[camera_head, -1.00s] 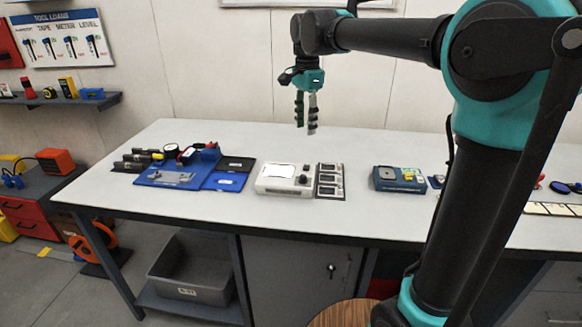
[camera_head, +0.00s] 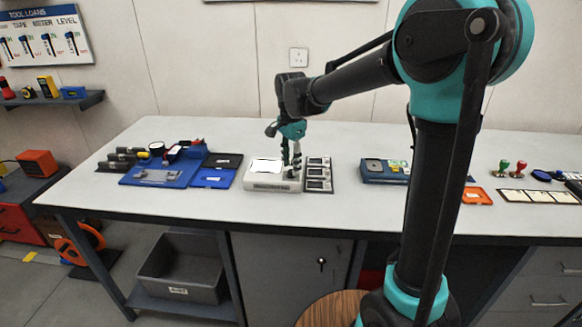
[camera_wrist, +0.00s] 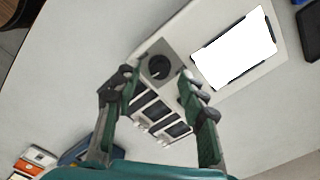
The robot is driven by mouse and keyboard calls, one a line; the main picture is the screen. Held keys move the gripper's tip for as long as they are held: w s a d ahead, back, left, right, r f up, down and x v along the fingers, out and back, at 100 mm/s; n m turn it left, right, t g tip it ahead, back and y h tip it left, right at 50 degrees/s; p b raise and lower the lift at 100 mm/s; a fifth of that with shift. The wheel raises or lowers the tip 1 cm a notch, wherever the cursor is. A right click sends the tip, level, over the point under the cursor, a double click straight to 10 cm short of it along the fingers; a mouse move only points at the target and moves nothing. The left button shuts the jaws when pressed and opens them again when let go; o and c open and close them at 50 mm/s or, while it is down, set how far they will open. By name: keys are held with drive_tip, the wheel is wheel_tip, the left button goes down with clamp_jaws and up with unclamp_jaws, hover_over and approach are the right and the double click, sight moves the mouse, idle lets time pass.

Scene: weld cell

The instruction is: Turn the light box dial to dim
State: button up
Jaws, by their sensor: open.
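The light box (camera_head: 270,186) is a pale box with a bright white panel on its top, standing on the bench; it also shows in the wrist view (camera_wrist: 208,22). Its dial (camera_wrist: 159,67) is a dark round knob beside the panel. In the wrist view the knob lies between and beyond the fingertips of my gripper (camera_wrist: 158,80), which is open and empty. In the head view my gripper (camera_head: 291,160) points down over the right part of the light box, and its fingers hide the dial. I cannot tell whether the fingers touch it.
A dark-framed strip of several small panels (camera_head: 318,174) stands close to the light box's right side. A blue tray (camera_head: 160,174) with parts is to the left. A blue-grey device (camera_head: 385,171) is to the right. Bare bench lies in front of the light box.

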drive_tip(key=shift+f, duration=0.7)
drive_tip(key=shift+c, duration=0.6)
clamp_jaws()
